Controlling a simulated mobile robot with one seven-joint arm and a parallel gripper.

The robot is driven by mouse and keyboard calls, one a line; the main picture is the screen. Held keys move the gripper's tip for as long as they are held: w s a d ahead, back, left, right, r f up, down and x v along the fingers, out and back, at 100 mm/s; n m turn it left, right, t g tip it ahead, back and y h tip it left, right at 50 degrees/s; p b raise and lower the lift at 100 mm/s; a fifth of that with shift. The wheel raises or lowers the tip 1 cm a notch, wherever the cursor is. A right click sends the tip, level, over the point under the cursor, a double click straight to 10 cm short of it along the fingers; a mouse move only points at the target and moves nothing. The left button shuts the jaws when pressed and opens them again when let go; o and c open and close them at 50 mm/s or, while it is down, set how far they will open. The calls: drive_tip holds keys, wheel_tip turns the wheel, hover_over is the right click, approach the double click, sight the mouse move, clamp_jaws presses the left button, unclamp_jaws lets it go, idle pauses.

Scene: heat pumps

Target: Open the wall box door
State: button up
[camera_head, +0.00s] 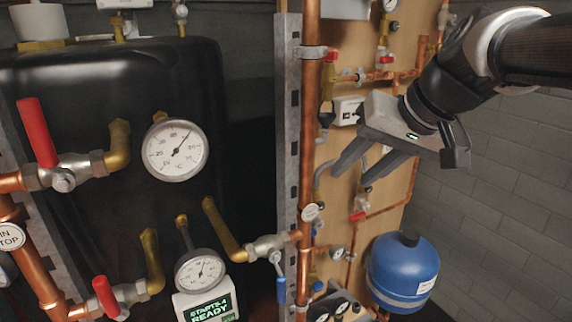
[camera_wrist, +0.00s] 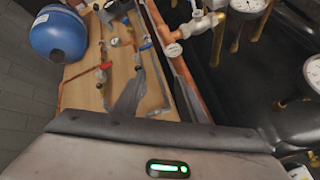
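I cannot make out a wall box with a door for certain in either view. A pale grey box (camera_head: 346,9) is cut off by the top edge in the head view, and no door or handle shows on it. My gripper (camera_head: 353,176) hangs in front of the wooden panel with its two grey fingers apart and nothing between them. In the wrist view the gripper body fills the bottom, and a grey finger (camera_wrist: 130,98) reaches over the panel.
The wooden panel (camera_head: 392,213) carries copper pipes, red-handled valves and a small white box (camera_head: 347,110). A blue tank (camera_head: 402,272) is at lower right. A metal upright (camera_head: 287,130) and a black tank (camera_head: 90,100) with gauges stand left. A brick wall (camera_head: 500,200) is at right.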

drive_tip(key=shift+s+a+f, duration=0.2)
drive_tip(key=shift+s+f, duration=0.05)
drive_tip(key=shift+s, duration=0.2)
drive_tip(key=shift+s+a+f, duration=0.2)
drive_tip(key=shift+s+f, duration=0.05)
drive_tip(key=shift+s, duration=0.15)
